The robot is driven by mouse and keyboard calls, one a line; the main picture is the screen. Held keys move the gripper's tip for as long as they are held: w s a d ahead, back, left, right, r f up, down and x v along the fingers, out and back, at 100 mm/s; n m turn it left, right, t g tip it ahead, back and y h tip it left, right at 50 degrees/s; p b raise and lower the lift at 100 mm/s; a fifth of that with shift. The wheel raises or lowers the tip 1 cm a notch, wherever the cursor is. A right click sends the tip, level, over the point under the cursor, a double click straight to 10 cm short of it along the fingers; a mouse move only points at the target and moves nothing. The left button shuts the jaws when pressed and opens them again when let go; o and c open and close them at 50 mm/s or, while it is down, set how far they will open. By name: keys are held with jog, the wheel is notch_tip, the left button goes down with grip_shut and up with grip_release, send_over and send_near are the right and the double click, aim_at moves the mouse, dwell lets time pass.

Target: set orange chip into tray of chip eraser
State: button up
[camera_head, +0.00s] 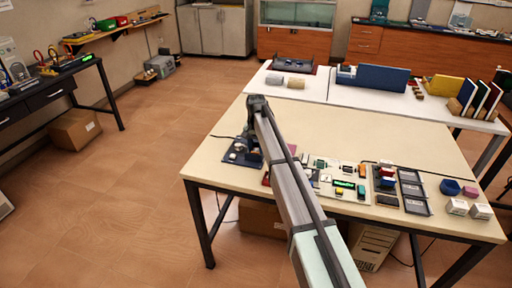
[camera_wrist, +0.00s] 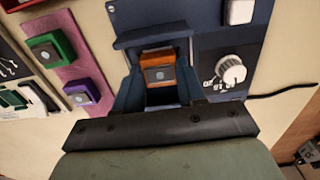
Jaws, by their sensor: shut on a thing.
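The orange chip (camera_wrist: 157,57), with a grey square on top, is between the two fingers of my gripper (camera_wrist: 158,92) in the wrist view. My gripper is shut on it. The chip eraser is a dark blue unit (camera_wrist: 215,50) with a white knob (camera_wrist: 231,70) and a white button (camera_wrist: 239,11). Its tray (camera_wrist: 148,38) frames the far side of the chip. I cannot tell whether the chip touches the tray floor. In the head view the eraser (camera_head: 238,155) is at the table's left, partly hidden by my arm, and the chip cannot be made out.
A pink mat (camera_wrist: 76,55) left of the eraser holds a green chip (camera_wrist: 48,48) and a purple chip (camera_wrist: 81,93). A black cable (camera_wrist: 283,92) runs off right of the eraser. Boards, dark trays (camera_head: 413,190) and a blue bowl (camera_head: 450,187) stand further right. The table's back middle (camera_head: 350,130) is clear.

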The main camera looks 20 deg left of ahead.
jog(key=shift+f, duration=0.35)
dwell(0.3)
jog(key=o, duration=1.4)
jog(key=shift+r, duration=0.1)
jog(key=shift+r, duration=3.65)
